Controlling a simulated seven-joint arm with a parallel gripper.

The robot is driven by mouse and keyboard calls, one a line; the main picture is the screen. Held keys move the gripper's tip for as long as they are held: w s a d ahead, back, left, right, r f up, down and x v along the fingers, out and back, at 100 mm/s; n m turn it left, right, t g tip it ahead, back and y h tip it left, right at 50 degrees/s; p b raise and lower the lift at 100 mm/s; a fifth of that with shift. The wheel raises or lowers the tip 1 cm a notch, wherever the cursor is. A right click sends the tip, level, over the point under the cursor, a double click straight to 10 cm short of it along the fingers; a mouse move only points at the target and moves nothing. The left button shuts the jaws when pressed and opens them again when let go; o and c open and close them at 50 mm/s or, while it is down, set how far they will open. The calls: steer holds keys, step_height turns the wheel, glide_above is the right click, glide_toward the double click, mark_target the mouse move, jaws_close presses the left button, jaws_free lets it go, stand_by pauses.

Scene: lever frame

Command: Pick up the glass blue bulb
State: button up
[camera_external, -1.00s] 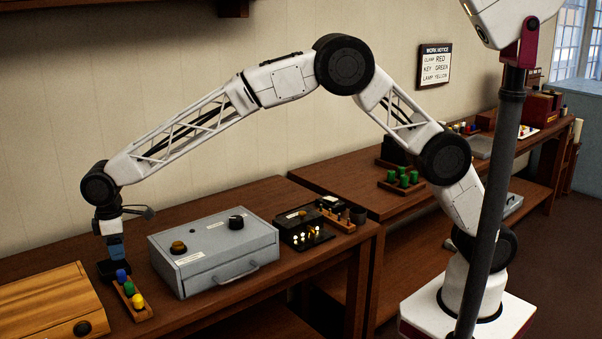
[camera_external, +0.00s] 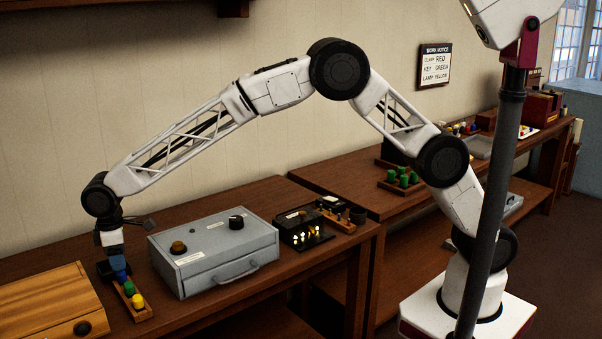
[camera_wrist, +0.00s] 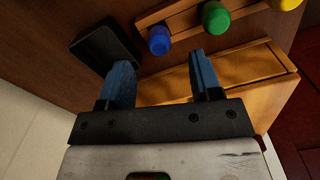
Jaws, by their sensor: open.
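The glass blue bulb (camera_wrist: 159,41) sits at one end of a small wooden rack, with a green bulb (camera_wrist: 216,18) and a yellow bulb (camera_wrist: 285,3) in line beside it. In the external view the blue bulb (camera_external: 122,277) is just below my gripper and partly hidden by it. My gripper (camera_wrist: 161,72) is open and empty, with its two blue fingers spread apart. In the wrist view the blue bulb lies just beyond the fingertips, roughly between them. In the external view my gripper (camera_external: 118,262) points down above the rack's far end.
A black tray (camera_wrist: 108,50) lies next to the blue bulb's end of the rack. A wooden box (camera_external: 50,303) stands left of the rack, and a grey metal box (camera_external: 214,256) with knobs stands to the right. More items stand farther right on the benches.

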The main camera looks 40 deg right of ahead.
mark_target(120, 272)
steer(key=shift+f, duration=2.6)
steer(key=c, duration=1)
steer(key=shift+r, duration=0.1)
steer(key=shift+r, duration=4.9)
